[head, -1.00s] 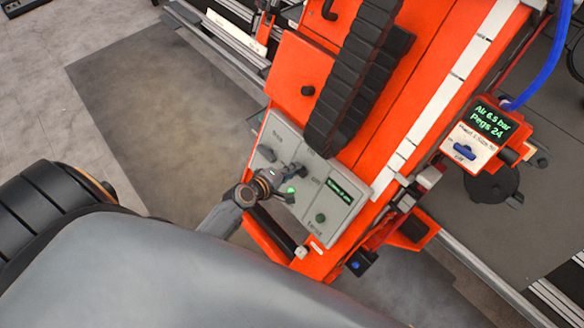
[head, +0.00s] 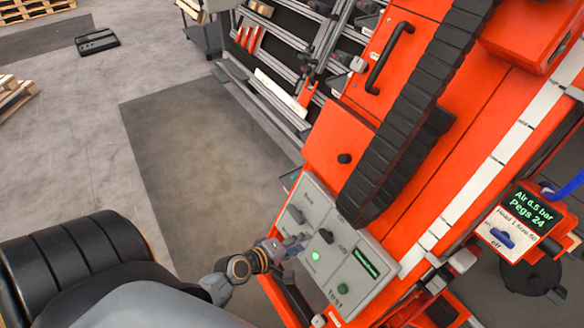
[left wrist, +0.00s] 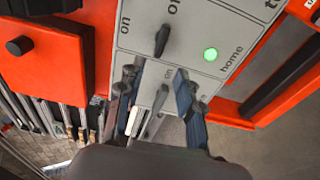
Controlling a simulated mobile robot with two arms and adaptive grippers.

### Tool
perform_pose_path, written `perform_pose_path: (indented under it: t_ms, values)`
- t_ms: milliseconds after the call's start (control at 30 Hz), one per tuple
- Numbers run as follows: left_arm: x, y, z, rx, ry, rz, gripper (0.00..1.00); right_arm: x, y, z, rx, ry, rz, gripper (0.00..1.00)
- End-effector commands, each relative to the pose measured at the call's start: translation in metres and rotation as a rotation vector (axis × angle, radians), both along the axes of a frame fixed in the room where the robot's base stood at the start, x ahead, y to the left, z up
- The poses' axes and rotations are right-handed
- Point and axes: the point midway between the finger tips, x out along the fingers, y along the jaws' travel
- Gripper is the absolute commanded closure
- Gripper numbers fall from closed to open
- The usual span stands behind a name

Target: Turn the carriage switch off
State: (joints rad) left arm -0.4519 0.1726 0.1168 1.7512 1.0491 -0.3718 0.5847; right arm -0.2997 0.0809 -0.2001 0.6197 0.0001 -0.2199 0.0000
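A grey control panel (head: 352,287) on the orange carriage (head: 330,150) bears small levers, a lit green light (head: 316,256), a green display and a dark button. Labels include "off", but I cannot tell which lever is the carriage switch. My left gripper (head: 294,243) is at the panel's lower left edge. In the left wrist view its fingers (left wrist: 156,75) are apart, with a lever (left wrist: 159,100) between them; contact is unclear. Another lever (left wrist: 163,40) lies beyond the fingertips.
A black cable chain (head: 420,95) runs along the carriage.

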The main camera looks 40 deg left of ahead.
Motion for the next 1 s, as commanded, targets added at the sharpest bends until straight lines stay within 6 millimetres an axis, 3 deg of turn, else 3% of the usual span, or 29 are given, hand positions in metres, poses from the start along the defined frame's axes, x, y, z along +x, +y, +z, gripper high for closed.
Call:
perform_pose_path:
  t_ms: [100, 267, 833, 933, 1000]
  values:
    - [-0.016, 0.004, 0.008, 0.002, 0.001, 0.0, 0.64, 0.0, 0.0, 0.0, 0.001, 0.0, 0.0, 0.6]
    - [-0.026, 0.006, 0.014, 0.0, 0.0, 0.0, 0.64, 0.0, 0.001, 0.0, 0.001, 0.0, 0.0, 0.6]
    - [-0.027, 0.006, 0.015, 0.0, -0.001, 0.0, 0.64, 0.0, 0.001, 0.0, 0.001, 0.0, -0.001, 0.6]
    - [-0.029, 0.007, 0.004, 0.019, 0.016, -0.005, 0.64, 0.0, 0.001, 0.0, 0.001, 0.0, -0.001, 0.6]
    - [-0.035, 0.006, -0.015, 0.061, 0.047, -0.019, 0.64, 0.0, 0.001, 0.0, 0.001, 0.0, -0.001, 0.6]
